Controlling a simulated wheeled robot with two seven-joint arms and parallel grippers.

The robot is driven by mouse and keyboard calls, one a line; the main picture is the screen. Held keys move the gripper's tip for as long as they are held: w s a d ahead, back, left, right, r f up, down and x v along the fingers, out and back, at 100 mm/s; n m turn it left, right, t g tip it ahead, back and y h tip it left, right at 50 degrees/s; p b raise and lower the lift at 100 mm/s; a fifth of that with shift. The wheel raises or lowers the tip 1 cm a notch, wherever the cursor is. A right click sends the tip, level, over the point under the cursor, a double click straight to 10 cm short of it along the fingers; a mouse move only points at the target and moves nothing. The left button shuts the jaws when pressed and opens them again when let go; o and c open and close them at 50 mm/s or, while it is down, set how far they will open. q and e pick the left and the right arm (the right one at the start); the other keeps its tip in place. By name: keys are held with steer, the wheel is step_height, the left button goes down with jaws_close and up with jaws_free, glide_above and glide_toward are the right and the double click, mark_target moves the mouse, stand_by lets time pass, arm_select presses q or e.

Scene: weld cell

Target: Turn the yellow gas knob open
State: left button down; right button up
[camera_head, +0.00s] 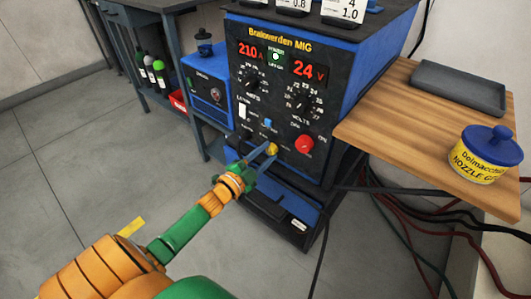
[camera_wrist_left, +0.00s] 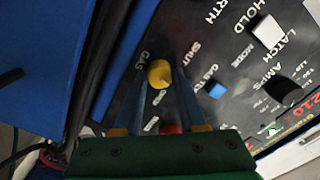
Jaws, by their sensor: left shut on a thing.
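The yellow gas knob (camera_head: 272,149) is low on the dark front panel of the welder (camera_head: 275,100). In the left wrist view the knob (camera_wrist_left: 159,74) sits between the two blue fingers, beside the printed words GAS, SHUT and OPEN. My left gripper (camera_head: 262,154) reaches the panel from the lower left and is shut on the knob, one finger on each side. It also shows in the left wrist view (camera_wrist_left: 160,84). I cannot tell which way the knob points. My right gripper is not in view.
A red knob (camera_head: 305,144) is right of the yellow one, and a blue switch (camera_head: 267,123) is just above. A wooden shelf (camera_head: 400,115) at the right bears a grey tray (camera_head: 458,88) and a yellow nozzle gel tub (camera_head: 485,158). Cables hang below it.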

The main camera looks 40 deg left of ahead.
arm_select(q)
steer(key=m, duration=0.3)
steer(key=shift+m, duration=2.1)
steer(key=shift+c, duration=2.3)
jaws_free()
